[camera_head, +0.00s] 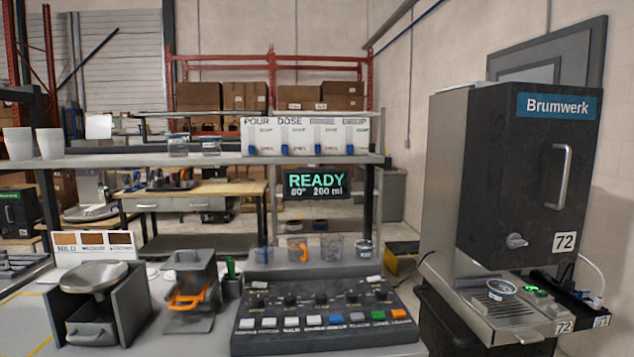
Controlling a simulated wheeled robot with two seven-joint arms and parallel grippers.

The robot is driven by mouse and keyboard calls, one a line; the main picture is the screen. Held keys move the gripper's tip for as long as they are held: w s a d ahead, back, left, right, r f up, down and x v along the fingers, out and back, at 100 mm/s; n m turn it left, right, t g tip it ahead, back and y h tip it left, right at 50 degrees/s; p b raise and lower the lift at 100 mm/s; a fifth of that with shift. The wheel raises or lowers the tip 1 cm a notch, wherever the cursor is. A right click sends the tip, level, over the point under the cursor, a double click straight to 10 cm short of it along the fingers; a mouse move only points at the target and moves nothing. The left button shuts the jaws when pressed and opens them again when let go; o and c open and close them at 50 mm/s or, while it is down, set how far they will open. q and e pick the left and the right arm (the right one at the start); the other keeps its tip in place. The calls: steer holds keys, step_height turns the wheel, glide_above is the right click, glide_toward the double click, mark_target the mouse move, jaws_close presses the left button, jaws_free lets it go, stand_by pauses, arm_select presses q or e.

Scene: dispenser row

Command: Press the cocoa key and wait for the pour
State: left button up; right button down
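A dark control panel (325,318) stands on the bench at centre, with a row of coloured keys along its front and several knobs behind them. The keys include white, blue, grey, a green key (378,316) and an orange key (398,314). Their labels are too small to read, so I cannot tell which key is cocoa. A hanging display (317,183) reads READY, 80° and 200 ml. The Brumwerk machine (510,180), marked 72, stands at right. A small round clear item (501,288) is on its drip tray (506,308). Neither of my grippers is in view.
Several clear cups (331,247) stand behind the panel. A grey stand with an orange handle (190,296) and a metal bowl on a box (94,277) are at left. A shelf (225,160) with white cups and cartons spans above the bench.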

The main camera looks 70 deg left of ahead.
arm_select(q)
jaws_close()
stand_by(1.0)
